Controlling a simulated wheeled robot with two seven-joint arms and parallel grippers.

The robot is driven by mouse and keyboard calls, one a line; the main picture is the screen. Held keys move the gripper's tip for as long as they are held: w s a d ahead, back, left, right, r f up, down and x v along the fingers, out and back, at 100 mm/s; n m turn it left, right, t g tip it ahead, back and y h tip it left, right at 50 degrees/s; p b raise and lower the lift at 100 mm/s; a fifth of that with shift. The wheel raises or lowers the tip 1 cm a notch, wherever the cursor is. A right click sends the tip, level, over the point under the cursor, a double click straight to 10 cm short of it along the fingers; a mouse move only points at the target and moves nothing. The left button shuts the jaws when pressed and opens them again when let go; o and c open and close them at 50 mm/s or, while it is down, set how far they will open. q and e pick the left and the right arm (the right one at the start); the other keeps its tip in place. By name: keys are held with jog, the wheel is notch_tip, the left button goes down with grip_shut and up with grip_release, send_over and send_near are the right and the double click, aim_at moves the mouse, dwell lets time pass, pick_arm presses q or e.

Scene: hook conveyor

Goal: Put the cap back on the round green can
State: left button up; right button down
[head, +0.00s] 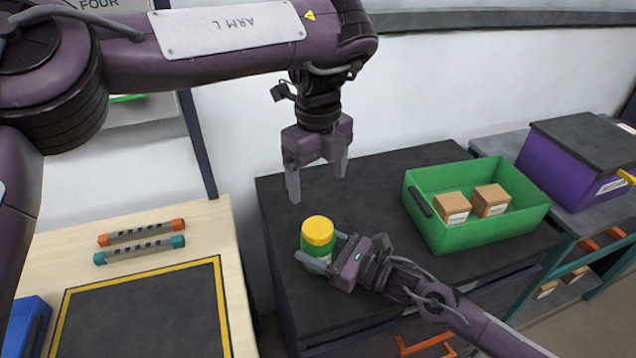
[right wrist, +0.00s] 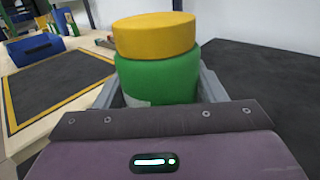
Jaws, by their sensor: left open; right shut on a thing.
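The round green can (head: 307,245) stands upright on the dark table top, with a yellow cap (head: 318,230) on its top. In the right wrist view the green can (right wrist: 160,78) and the yellow cap (right wrist: 154,36) show close up. The cap sits on the can, a little to the left of its middle there; I cannot tell whether it is fully seated. My right gripper (head: 321,251) is shut on the can's body, one finger on each side. My left gripper (head: 318,186) is open and empty, pointing down above and behind the can.
A green crate (head: 482,228) with two cardboard boxes (head: 472,204) stands right of the can. A purple bin (head: 566,170) is farther right. A wooden table (head: 205,225) at left bears a yellow-edged dark mat (head: 140,318) and two tubes (head: 140,240). The dark table top (head: 400,165) is clear behind the can.

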aim_at(333, 253)
jog(key=shift+c, duration=1.2)
grip_release()
jog(key=b+v, duration=0.2)
jog(key=v, duration=0.4)
jog(key=shift+s+d+f, duration=0.1)
jog(key=shift+d+f, duration=0.05)
jog(key=shift+d, duration=0.1)
jog(key=shift+s+d, duration=0.35)
jog(key=shift+d, duration=0.15)
